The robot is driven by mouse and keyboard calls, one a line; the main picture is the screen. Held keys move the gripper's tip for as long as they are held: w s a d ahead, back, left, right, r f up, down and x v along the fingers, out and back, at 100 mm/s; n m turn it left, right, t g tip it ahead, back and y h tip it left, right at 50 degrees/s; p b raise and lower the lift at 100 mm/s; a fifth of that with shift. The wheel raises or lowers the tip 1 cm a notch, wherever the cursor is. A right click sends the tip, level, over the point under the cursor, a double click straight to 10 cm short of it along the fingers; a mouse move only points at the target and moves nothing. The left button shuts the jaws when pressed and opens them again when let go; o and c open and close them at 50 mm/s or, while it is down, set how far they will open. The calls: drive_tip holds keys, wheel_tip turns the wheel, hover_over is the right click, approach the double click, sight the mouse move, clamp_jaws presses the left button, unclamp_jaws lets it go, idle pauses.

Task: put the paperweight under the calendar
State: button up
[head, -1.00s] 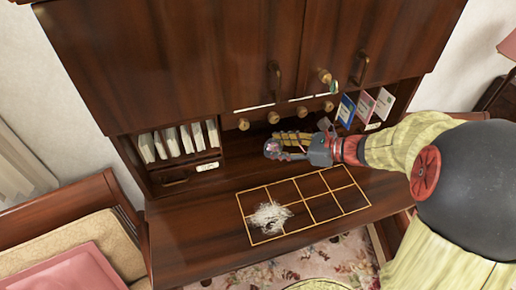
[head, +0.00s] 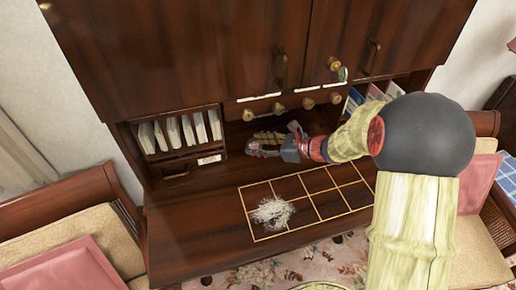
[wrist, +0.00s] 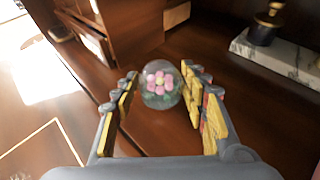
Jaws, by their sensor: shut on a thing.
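The paperweight (wrist: 160,85) is a clear glass ball with a pink flower inside, between my gripper's fingertips (wrist: 159,76) in the wrist view. My gripper (head: 258,146) is shut on it. In the head view, it is in the open recess at the back of the desk, below the row of brass knobs, and the ball is small and hard to make out. I cannot tell whether the ball touches the desk. I cannot identify a calendar for certain. A gold-lined grid (head: 322,211) is on the desktop in front of my gripper.
A white tangled bundle (head: 272,212) lies on the grid's left part. Upright white booklets (head: 188,131) fill slots at the left, and coloured cards (head: 354,102) stand at the right. A marble slab (wrist: 282,62) with a dark, brass-trimmed piece is at the wrist view's right. The desktop's left is clear.

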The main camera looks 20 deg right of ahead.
drive_tip(key=shift+f, duration=0.25)
drive_tip(key=shift+f, duration=0.15)
drive_tip(key=o, duration=1.4)
